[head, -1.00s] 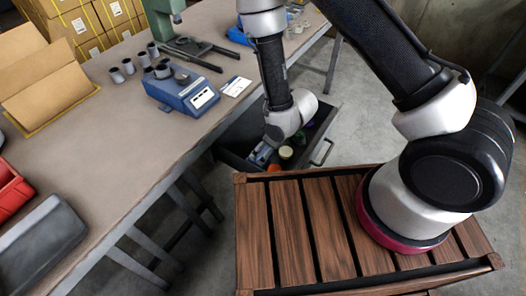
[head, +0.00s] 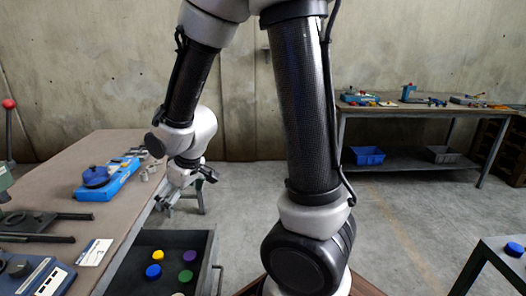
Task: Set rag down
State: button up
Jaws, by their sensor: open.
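My gripper (head: 183,190) is in the head view, left of centre, beyond the open drawer and beside the right edge of the long workbench (head: 105,160). Its fingers are spread apart, and I see nothing between them. I cannot make out a rag anywhere in this view. An open dark drawer (head: 213,255) under the bench holds yellow, blue, green and purple round caps.
A blue tool tray (head: 112,182) and a white card (head: 95,252) lie on the bench. A second bench (head: 400,108) with blue and grey bins below stands at the back right. A small table (head: 505,262) is at right. The floor between is clear.

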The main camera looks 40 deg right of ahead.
jog(key=s+d+r+m, duration=0.2)
jog(key=s+d+r, duration=0.5)
jog(key=s+r, duration=0.1)
jog(key=s+d+r+m+h, duration=0.1)
jog(key=s+d+r+m, duration=0.2)
jog(key=s+d+r, duration=0.4)
jog(key=s+r, duration=0.2)
jog(key=s, duration=0.2)
jog(key=shift+w, duration=0.1)
jog(key=shift+c, duration=0.4)
